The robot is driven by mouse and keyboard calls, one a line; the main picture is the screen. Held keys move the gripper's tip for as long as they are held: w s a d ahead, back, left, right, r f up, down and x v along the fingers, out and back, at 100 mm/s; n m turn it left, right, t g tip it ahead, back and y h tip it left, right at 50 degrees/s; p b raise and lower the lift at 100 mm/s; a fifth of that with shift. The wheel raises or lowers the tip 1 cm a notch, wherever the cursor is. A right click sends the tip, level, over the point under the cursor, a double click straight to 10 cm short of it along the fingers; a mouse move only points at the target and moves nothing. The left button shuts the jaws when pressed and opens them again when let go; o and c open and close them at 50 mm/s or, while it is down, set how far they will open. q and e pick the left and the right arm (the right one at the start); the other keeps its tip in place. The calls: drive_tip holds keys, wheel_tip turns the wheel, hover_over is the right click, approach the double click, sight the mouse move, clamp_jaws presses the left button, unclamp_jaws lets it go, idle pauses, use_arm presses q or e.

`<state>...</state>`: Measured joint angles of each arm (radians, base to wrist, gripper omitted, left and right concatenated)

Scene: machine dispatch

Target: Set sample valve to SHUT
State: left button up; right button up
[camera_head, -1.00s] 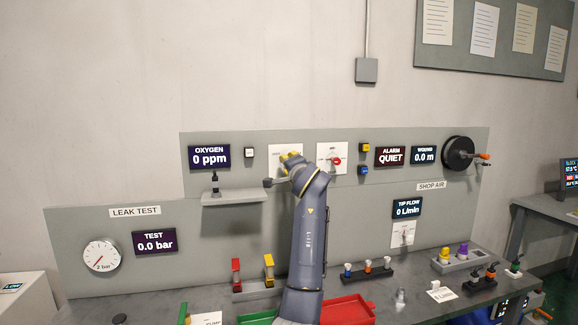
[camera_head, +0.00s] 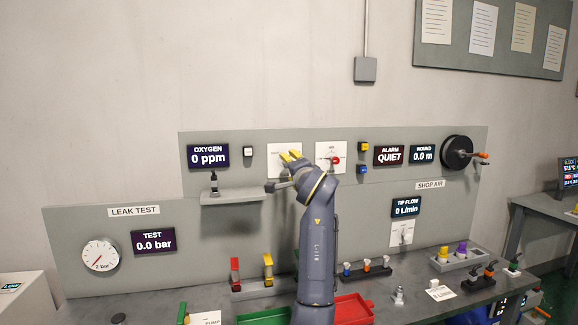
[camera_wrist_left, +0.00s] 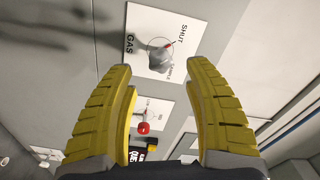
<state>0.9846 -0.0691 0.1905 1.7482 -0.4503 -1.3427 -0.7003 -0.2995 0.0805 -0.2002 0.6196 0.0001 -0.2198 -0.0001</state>
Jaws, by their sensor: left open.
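The sample valve is a grey knob (camera_wrist_left: 160,57) with a red mark, on a white plate (camera_wrist_left: 140,20) lettered SHUT, GAS and SAMPLE. Its red mark lies on the side towards the word SHUT. In the head view the plate (camera_head: 274,147) is on the upper panel, and my gripper hides the knob. My left gripper (camera_head: 290,155) is in front of this plate. In the left wrist view its yellow fingers (camera_wrist_left: 157,70) are spread wide with nothing between them, and the knob appears beyond the gap. Contact with the knob is not visible.
A second white plate with a red knob (camera_head: 336,160) is close to the right of my gripper. A small shelf (camera_head: 232,197) juts out at lower left. Red (camera_head: 352,309) and green (camera_head: 262,316) trays lie on the bench below my arm.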

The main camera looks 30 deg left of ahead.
use_arm(q)
drive_tip(key=v, duration=0.7)
idle(0.4)
